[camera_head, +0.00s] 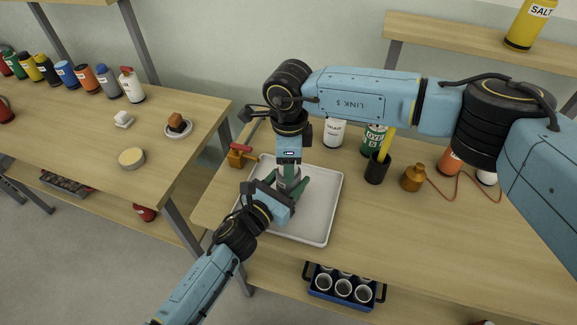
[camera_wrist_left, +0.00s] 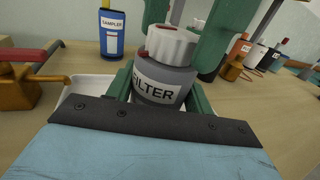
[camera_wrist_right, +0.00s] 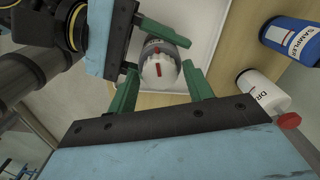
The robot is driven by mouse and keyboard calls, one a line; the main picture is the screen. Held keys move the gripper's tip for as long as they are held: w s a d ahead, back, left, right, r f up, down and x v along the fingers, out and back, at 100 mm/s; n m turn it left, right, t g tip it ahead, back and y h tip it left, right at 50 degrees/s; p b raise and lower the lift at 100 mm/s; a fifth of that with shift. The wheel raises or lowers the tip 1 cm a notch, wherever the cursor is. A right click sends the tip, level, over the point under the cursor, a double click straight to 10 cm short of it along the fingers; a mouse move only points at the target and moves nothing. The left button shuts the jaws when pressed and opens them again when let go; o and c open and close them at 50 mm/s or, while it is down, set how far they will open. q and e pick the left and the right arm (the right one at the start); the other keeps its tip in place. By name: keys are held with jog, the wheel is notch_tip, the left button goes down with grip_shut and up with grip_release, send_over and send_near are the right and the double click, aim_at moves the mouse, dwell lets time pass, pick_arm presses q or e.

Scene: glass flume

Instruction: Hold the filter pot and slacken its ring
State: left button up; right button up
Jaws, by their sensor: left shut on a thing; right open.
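The filter pot (camera_wrist_left: 155,85) is a grey pot with a FILTER label, upright in a white tray (camera_head: 322,215). Its ring (camera_wrist_left: 170,46) is white and ribbed with a red mark; the ring shows from above in the right wrist view (camera_wrist_right: 158,72). My left gripper (camera_head: 290,186) is shut on the pot's body, one green finger on each side. My right gripper (camera_wrist_right: 160,70) is open above the pot, pointing down, its fingers on either side of the ring and apart from it. In the head view the two grippers hide most of the pot.
A brass valve with a red handle (camera_head: 238,156) stands left of the tray. The bench's front right is clear.

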jog(key=m, duration=0.9)
jog(key=shift+m, duration=0.3)
